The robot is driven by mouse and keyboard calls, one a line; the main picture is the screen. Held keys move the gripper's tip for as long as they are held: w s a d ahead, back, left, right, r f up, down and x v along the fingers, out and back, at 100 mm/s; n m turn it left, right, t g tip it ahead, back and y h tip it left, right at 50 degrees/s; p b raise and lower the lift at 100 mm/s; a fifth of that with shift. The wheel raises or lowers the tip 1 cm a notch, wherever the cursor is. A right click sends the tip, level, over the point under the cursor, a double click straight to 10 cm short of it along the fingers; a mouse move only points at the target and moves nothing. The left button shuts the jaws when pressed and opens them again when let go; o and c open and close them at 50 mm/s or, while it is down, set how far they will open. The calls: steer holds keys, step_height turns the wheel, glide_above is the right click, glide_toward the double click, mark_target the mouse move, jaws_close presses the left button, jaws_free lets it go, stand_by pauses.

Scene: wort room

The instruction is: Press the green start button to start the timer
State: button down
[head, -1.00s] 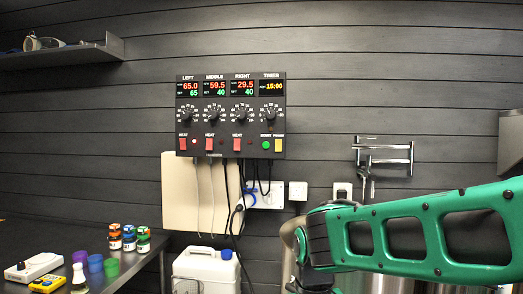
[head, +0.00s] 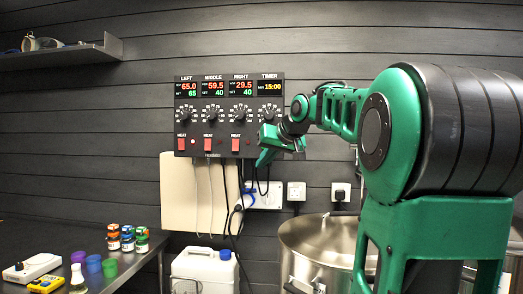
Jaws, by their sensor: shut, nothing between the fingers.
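The black control panel (head: 229,120) hangs on the dark wall, with LEFT, MIDDLE, RIGHT and TIMER sections. The timer display (head: 270,87) reads 15:00, and its dial (head: 270,114) shows below. My gripper (head: 266,151) is shut and empty, over the lower right corner of the panel. It hides the green start button and the yellow button beside it. I cannot tell whether its tips touch the button.
Red heat switches (head: 208,144) stand left of my gripper. Cables and sockets (head: 296,191) are below the panel. A steel pot (head: 320,240) and a white canister (head: 204,268) stand beneath. A side table (head: 128,262) with jars and cups is at left; a shelf (head: 65,53) is above.

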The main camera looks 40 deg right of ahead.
steer(key=shift+n+t, duration=0.3)
steer(key=shift+t, duration=0.4)
steer(key=r, duration=0.1)
steer(key=w+r, duration=0.1)
steer(key=r, duration=0.1)
steer(key=d+r, duration=0.1)
steer(key=r, duration=0.1)
steer(key=shift+w+r, duration=0.1)
steer(key=shift+w, duration=0.25)
steer(key=shift+d, duration=0.1)
steer(key=w+d, duration=0.5)
steer(key=d, duration=0.1)
steer(key=shift+w+d, duration=0.25)
steer(key=shift+w, duration=0.15)
stand_by(0.7)
stand_by(0.3)
steer(key=shift+w+d, duration=0.2)
steer(key=shift+d, duration=0.1)
